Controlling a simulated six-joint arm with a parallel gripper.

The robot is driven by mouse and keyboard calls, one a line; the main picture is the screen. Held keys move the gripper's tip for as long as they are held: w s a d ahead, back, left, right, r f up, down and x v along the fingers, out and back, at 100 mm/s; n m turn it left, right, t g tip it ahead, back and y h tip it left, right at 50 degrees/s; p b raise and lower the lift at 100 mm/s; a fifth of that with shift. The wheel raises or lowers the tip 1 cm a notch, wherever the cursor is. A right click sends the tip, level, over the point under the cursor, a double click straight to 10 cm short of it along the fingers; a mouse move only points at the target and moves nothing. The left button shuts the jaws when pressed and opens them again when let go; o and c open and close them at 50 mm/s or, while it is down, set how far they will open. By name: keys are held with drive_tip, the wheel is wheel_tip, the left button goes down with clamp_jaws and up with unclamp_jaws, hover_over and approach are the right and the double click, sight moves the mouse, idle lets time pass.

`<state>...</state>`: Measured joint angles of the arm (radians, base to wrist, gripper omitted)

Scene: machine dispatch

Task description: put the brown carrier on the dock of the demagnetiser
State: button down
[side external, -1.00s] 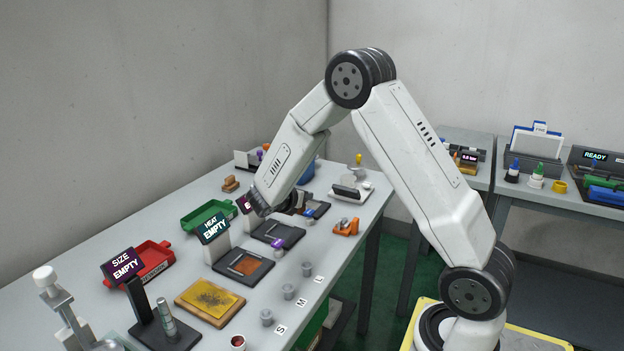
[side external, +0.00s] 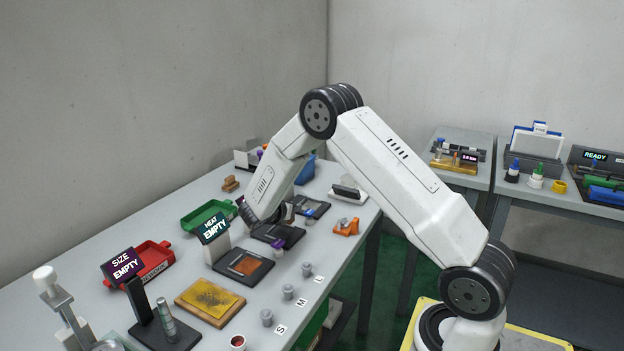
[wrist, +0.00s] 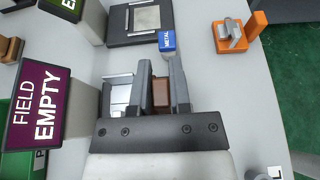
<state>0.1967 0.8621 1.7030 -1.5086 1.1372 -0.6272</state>
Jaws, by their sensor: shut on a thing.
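In the wrist view my gripper (wrist: 160,66) is shut on the brown carrier (wrist: 161,91), a small brown block between the two grey fingers. The demagnetiser's purple sign (wrist: 42,105) reads FIELD EMPTY at the left. Its dock (wrist: 117,92), a dark plate with pale metal rails, lies below and left of the fingers, partly covered by them.
The HEAT EMPTY sign (side external: 214,228) and its plate (side external: 243,266) stand nearer the camera. A blue METAL block (wrist: 167,40) is by another plate (wrist: 112,40) beyond the fingers. An orange holder (wrist: 240,33) is at the right.

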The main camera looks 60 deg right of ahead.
drive_tip(key=shift+f, duration=1.55)
drive_tip(key=shift+f, duration=0.65)
drive_tip(key=c, duration=0.6)
unclamp_jaws()
drive_tip(key=shift+w+r, duration=0.1)
drive_tip(key=shift+r, duration=0.4)
drive_tip(key=shift+a+r, duration=0.15)
drive_tip(key=shift+r, duration=0.1)
drive_tip(key=v, duration=1.1)
drive_tip(key=shift+a, duration=0.35)
